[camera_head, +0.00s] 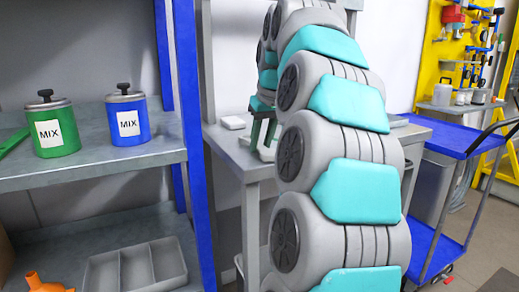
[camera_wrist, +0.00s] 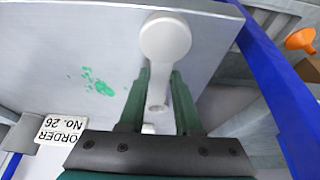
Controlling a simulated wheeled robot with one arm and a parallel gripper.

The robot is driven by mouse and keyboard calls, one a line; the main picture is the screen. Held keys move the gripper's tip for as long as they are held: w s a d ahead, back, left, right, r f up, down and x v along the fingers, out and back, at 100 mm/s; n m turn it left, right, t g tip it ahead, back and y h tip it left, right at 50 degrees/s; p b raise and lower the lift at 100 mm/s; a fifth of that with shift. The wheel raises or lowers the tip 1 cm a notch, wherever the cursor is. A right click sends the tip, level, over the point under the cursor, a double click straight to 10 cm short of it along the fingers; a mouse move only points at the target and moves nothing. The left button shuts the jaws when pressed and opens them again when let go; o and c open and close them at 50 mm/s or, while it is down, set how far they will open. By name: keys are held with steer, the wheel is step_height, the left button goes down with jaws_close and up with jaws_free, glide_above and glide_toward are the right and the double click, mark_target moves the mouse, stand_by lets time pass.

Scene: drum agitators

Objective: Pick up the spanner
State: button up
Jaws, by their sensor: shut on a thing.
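The spanner (camera_wrist: 166,40) is a light grey tool with a broad round end, seen in the wrist view above the grey table top. Its narrower shank runs down between the two dark green fingers of my gripper (camera_wrist: 160,76), which is shut on it. The round end sticks out past the fingertips. I cannot tell whether the spanner still touches the table. In the head view my gripper (camera_head: 264,133) is low over the grey table (camera_head: 238,158), partly hidden by my arm, and the spanner is hard to make out there.
An order card (camera_wrist: 62,128) and a green stain (camera_wrist: 98,86) are near the gripper. A blue-posted shelf (camera_head: 95,160) at left holds a green MIX drum (camera_head: 52,128), a blue MIX drum (camera_head: 128,118), a grey tray (camera_head: 135,266) and an orange funnel (camera_head: 45,284). A blue trolley (camera_head: 448,140) stands right.

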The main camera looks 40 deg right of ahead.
mark_target(259, 147)
jaws_close()
steer(key=shift+r, duration=0.15)
stand_by(0.4)
steer(key=shift+r, duration=1.7)
steer(key=shift+s+a+b, duration=0.15)
steer(key=shift+s+a, duration=0.1)
steer(key=shift+s, duration=0.25)
steer(key=shift+s+a+b, duration=0.15)
steer(key=shift+s+a, duration=0.1)
steer(key=shift+s, duration=0.2)
steer(key=s+a+r+b, duration=0.1)
steer(key=s+a, duration=0.5)
steer(key=s, duration=0.6)
steer(key=shift+s+a+r, duration=0.15)
steer(key=shift+a, duration=0.05)
